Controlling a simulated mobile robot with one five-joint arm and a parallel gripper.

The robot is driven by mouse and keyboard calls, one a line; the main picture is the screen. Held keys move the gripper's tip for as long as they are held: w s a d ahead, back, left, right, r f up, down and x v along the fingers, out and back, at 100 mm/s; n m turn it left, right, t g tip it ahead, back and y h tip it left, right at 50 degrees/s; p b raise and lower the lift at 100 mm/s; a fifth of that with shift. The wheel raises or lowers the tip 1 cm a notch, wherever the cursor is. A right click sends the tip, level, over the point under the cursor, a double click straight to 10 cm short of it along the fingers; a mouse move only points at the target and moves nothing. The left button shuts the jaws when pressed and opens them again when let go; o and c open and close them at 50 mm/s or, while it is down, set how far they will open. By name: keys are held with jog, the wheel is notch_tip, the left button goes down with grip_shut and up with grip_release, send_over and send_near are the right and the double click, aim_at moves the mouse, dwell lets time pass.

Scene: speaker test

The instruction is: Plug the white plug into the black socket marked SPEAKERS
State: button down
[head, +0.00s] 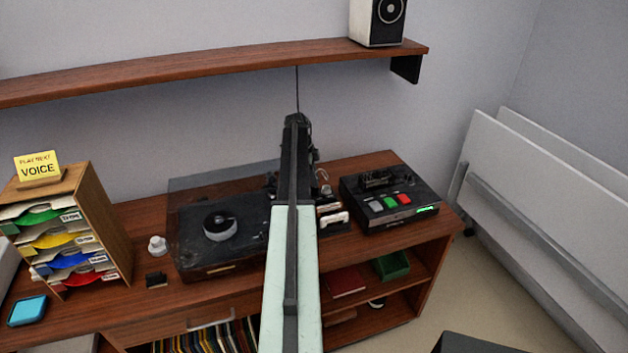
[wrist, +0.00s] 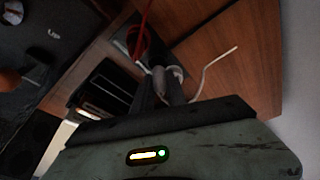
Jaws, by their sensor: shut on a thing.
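In the wrist view my gripper (wrist: 160,92) is shut on a small pale grey-white piece, which looks like the white plug (wrist: 159,78). A thin white cable (wrist: 212,66) curves from beside the fingers across the brown wood. In the head view my arm reaches over the desk, and it hides the gripper tips and the plug. No SPEAKERS marking is readable in either view, so I cannot tell which black part is the socket. In the wrist view a dark box with pale edges (wrist: 104,88) lies left of the fingers, apart from the plug.
A turntable (head: 222,245) stands left of my arm, and a black device with coloured buttons (head: 392,200) stands right. A red cable (wrist: 141,32) rises close above the fingers. A paper sorter (head: 105,225) is on the left. A shelf (head: 200,68) with a speaker (head: 377,24) runs above.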

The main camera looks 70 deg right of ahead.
jog(key=shift+f+b, duration=1.2)
jog(key=shift+f, duration=0.05)
dwell(0.3)
jog(key=c, duration=0.9)
grip_release()
jog(key=shift+o, duration=0.2)
jog(key=shift+r, duration=0.1)
notch_tip(320, 180, up, 5)
jog(key=p, duration=0.5)
